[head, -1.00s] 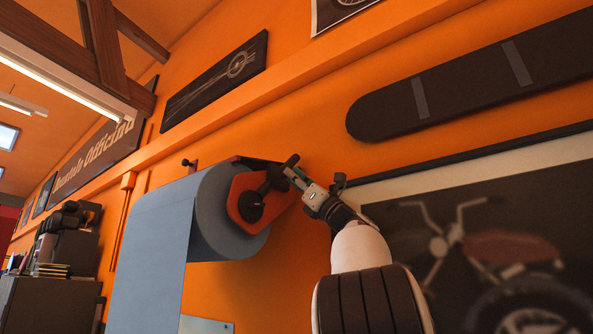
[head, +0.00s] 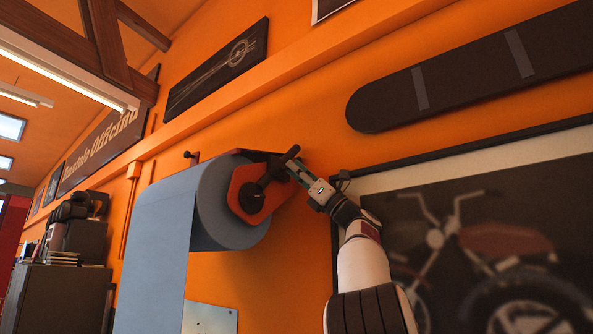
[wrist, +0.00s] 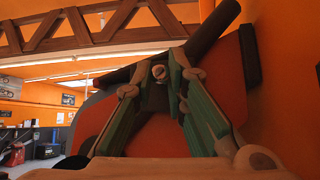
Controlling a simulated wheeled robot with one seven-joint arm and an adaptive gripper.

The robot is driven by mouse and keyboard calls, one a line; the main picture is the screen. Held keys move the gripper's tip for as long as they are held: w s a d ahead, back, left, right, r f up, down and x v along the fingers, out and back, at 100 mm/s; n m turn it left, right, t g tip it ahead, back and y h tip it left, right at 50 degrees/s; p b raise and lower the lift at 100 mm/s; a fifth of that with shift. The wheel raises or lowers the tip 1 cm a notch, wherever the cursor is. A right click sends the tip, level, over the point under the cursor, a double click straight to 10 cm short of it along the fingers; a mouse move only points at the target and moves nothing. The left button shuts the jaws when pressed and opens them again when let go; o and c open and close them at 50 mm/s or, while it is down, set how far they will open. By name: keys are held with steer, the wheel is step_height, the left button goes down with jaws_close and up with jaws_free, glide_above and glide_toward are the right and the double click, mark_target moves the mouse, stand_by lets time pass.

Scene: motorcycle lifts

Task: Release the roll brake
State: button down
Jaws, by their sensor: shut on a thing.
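The blue paper roll (head: 212,215) hangs on the orange wall, with a loose sheet hanging down. A red-orange bracket (head: 240,187) covers its right end, with a dark hub at its middle. The brake lever (head: 292,153) is a dark bar slanting up and right from the hub. My gripper (head: 286,168) reaches it from the lower right and is shut on the lever near its upper end. In the wrist view both green-sided fingers (wrist: 162,72) close on a dark part of the lever (wrist: 213,28), whose bar extends up and right. The fingers hide part of the grip.
A framed motorcycle picture (head: 470,240) is on the wall right of and behind my arm. A long dark padded board (head: 460,75) is above it. A dark cabinet (head: 62,298) stands at lower left. Open space lies left of the roll.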

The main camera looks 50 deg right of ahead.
steer(key=c, duration=1.6)
jaws_free()
steer(key=shift+a+m+t+h, duration=0.15)
steer(key=shift+m+t+h, duration=0.15)
steer(key=shift+h, duration=0.4)
